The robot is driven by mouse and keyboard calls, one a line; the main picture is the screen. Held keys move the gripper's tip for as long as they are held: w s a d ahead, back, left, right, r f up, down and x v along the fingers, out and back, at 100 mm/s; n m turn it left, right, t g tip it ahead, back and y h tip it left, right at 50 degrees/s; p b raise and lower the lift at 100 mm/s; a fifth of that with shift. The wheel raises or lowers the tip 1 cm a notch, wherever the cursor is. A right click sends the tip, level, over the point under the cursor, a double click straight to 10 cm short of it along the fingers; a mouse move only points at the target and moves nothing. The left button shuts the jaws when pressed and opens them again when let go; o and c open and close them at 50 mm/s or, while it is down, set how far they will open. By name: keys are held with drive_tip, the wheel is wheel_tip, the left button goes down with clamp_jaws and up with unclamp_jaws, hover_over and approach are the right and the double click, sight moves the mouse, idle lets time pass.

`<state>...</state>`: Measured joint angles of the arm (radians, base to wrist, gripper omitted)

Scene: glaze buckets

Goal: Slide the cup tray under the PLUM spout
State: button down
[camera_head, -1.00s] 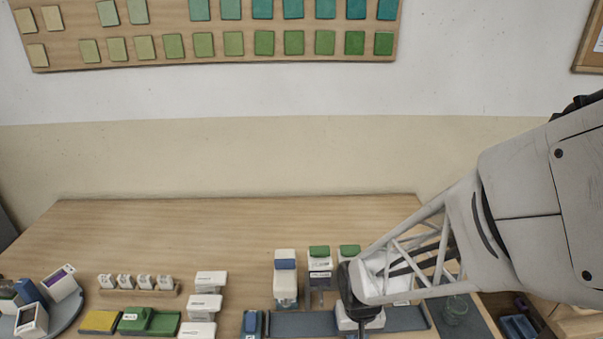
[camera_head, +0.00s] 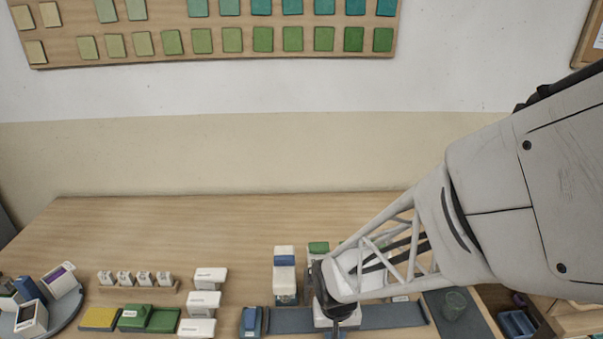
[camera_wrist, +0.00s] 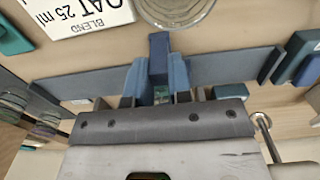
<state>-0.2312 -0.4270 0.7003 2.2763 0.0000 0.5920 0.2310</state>
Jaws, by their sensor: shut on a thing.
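My gripper (camera_head: 337,308) is low over the blue-grey rail at the front of the table. In the wrist view my gripper (camera_wrist: 163,92) is shut on a dark blue upright handle (camera_wrist: 159,55), which I take to be the cup tray's. A clear round cup (camera_wrist: 175,8) shows just beyond it, cut by the frame edge. Behind the rail stand dispensers: one with a blue top (camera_head: 285,262) and, to its right, one with a green top (camera_head: 318,247), partly behind my arm. I cannot read which spout is PLUM, and my arm hides the area farther right.
The rail (camera_head: 395,316) runs left to right; a blue block (camera_head: 251,321) stands at its left end. A white card reading OAT 25 ml BLEND (camera_wrist: 80,14) shows in the wrist view. A glass (camera_head: 454,306) stands on a dark mat at right. White blocks (camera_head: 205,301) stand left.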

drive_tip(key=shift+a, duration=1.25)
drive_tip(key=c, duration=1.1)
unclamp_jaws()
drive_tip(key=shift+r, duration=0.1)
drive_tip(key=shift+r, duration=3.4)
drive_tip(key=shift+d, duration=0.1)
drive_tip(key=s+d+r+t, duration=0.1)
drive_tip(key=s+d+r, duration=0.1)
drive_tip(key=d+r, duration=0.2)
drive_tip(key=s+d+r, duration=0.3)
drive_tip(key=r, duration=0.6)
drive_tip(key=s+d+r+t, duration=0.1)
drive_tip(key=s+d+r, duration=0.2)
drive_tip(key=r, duration=0.3)
drive_tip(key=shift+s+d+r+t, duration=0.1)
drive_tip(key=shift+d+r+t, duration=0.15)
drive_tip(key=shift+d, duration=0.55)
